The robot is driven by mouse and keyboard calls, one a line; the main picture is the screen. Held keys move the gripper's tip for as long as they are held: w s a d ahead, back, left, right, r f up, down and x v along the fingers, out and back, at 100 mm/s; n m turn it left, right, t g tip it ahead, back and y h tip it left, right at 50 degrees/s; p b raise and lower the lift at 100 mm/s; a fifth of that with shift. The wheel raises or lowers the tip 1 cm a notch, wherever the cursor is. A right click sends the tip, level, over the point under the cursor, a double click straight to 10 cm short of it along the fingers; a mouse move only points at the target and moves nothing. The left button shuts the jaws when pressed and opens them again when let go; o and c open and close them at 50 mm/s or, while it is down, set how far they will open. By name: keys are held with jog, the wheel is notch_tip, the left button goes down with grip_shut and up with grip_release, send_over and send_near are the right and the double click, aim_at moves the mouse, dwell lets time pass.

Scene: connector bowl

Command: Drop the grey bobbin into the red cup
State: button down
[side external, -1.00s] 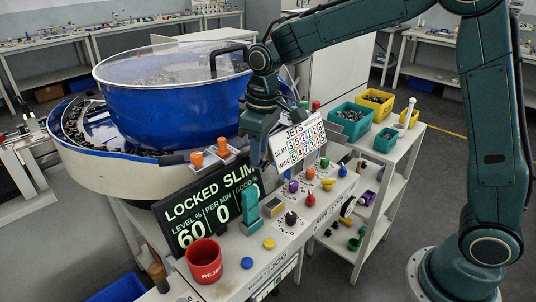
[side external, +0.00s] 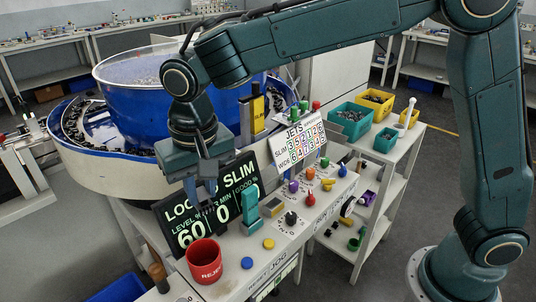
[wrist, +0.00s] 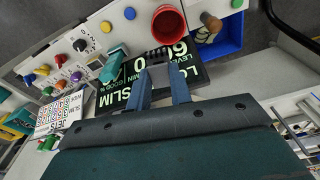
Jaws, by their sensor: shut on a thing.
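The red cup (side external: 204,264), marked REJECT, stands upright on the front left of the grey panel. It also shows in the wrist view (wrist: 169,24), beyond my fingertips. My gripper (side external: 205,193) is in front of the black display, above and behind the cup and apart from it. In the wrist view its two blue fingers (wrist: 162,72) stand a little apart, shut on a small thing. I take this to be the grey bobbin, but its outline is hard to make out between the fingers against the display.
The black display (side external: 236,184) stands tilted behind the cup. A teal upright part (side external: 250,208) stands to the cup's right, with blue (side external: 247,263) and yellow (side external: 268,243) buttons nearby. The large blue bowl (side external: 135,105) is behind my gripper. A brown-topped post (side external: 157,272) is left of the cup.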

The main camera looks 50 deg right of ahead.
aim_at(203, 206)
jog(key=shift+s+a, duration=0.1)
jog(key=shift+a, duration=0.15)
jog(key=shift+f, duration=0.1)
jog(key=shift+f, duration=2.85)
jog(key=c, duration=1.2)
grip_release()
jog(key=shift+r, duration=0.1)
